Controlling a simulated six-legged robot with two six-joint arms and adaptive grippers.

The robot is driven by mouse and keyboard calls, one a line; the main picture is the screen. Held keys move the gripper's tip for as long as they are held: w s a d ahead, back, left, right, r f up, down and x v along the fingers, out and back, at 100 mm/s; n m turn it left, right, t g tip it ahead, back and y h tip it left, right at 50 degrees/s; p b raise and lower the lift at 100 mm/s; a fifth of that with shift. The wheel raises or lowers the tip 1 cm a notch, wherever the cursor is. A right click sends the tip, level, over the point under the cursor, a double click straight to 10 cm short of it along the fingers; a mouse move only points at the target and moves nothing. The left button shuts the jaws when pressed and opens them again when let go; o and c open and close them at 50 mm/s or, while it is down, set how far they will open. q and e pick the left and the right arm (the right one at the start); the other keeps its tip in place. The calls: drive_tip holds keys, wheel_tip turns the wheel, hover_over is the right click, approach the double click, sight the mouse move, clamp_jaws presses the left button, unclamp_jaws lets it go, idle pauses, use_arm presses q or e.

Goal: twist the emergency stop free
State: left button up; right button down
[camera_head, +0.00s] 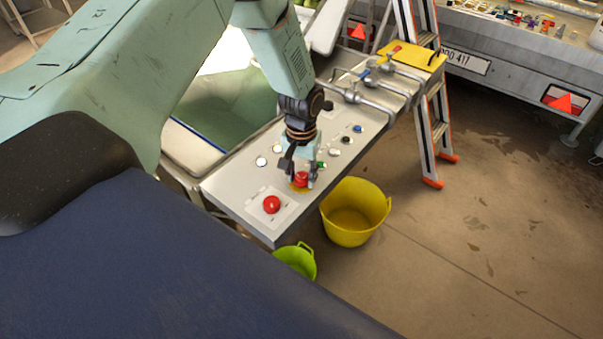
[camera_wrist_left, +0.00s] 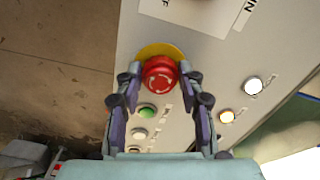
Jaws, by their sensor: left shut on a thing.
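The emergency stop is a red mushroom knob with white arrows on a yellow disc; it shows between the fingers in the left wrist view (camera_wrist_left: 160,78) and at the gripper tips in the head view (camera_head: 300,180). My left gripper (camera_head: 302,178) is above the panel (camera_head: 240,187) and shut on the red knob, one finger on each side, as the left wrist view also shows (camera_wrist_left: 160,76). The fingers hide a little of the knob's sides. My right gripper is not in view.
Another red button (camera_head: 271,204) sits on a pale plate nearer the panel's end. A green button (camera_wrist_left: 147,111) and several others line the panel. Pipes with valves (camera_head: 365,92) stand farther back. A yellow bucket (camera_head: 352,232), a green bucket (camera_head: 303,262) and a ladder (camera_head: 425,130) are beside it.

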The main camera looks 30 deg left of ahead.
sight(302, 176)
use_arm(q)
drive_tip(key=shift+w+r, duration=0.1)
drive_tip(key=shift+w, duration=0.05)
drive_tip(key=o, duration=1.2)
wheel_tip(302, 176, up, 12)
drive_tip(key=shift+f, duration=0.1)
